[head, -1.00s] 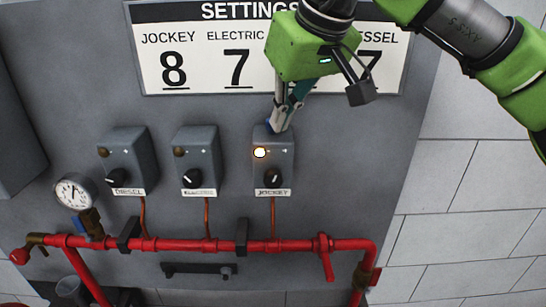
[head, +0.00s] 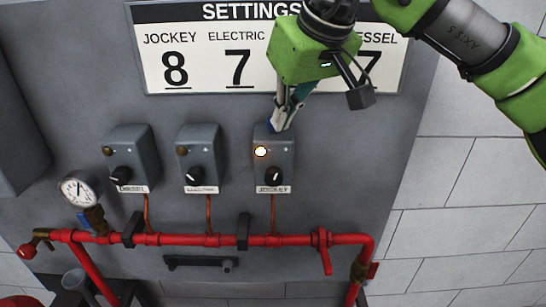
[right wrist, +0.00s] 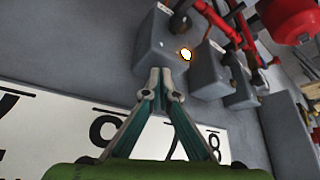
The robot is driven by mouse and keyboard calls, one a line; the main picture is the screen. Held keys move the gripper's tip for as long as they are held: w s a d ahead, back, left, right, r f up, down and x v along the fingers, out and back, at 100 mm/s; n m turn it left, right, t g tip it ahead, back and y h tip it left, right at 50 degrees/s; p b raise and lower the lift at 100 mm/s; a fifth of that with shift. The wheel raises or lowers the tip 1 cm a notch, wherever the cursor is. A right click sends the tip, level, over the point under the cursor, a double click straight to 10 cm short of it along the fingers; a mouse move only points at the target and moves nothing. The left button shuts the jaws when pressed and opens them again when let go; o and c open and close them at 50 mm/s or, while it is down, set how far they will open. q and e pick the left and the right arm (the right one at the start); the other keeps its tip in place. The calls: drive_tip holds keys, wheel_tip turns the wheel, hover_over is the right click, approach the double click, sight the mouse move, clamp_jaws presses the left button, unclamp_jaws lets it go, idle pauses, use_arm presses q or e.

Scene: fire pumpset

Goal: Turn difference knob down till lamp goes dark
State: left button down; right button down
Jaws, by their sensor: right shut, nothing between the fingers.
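The JOCKEY switch box (head: 286,165) is grey, with a lit yellow-white lamp (head: 261,151) and a black dial (head: 273,175) on its front. My right gripper (head: 276,129) is shut and points down at the top of this box. A small blue patch shows there beside the fingertips. I cannot tell which part is the difference knob; the fingers may cover it. In the right wrist view, the closed fingertips (right wrist: 160,74) are at the near edge of the box (right wrist: 150,50), contact unclear. The lit lamp (right wrist: 186,55) is right of them. My left gripper is out of view.
ELECTRIC (head: 203,150) and DIESEL (head: 140,150) boxes stand to the left, lamps dark. A settings sign (head: 205,70) is above. A red pipe (head: 190,240) with a gauge (head: 79,188) runs below. The tiled wall (head: 460,220) at right is clear.

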drive_tip(key=shift+s+d+f, duration=0.15)
drive_tip(key=shift+d+f, duration=0.05)
drive_tip(key=shift+d, duration=0.05)
wheel_tip(320, 180, up, 6)
drive_tip(key=p, duration=0.5)
drive_tip(key=shift+r, duration=0.15)
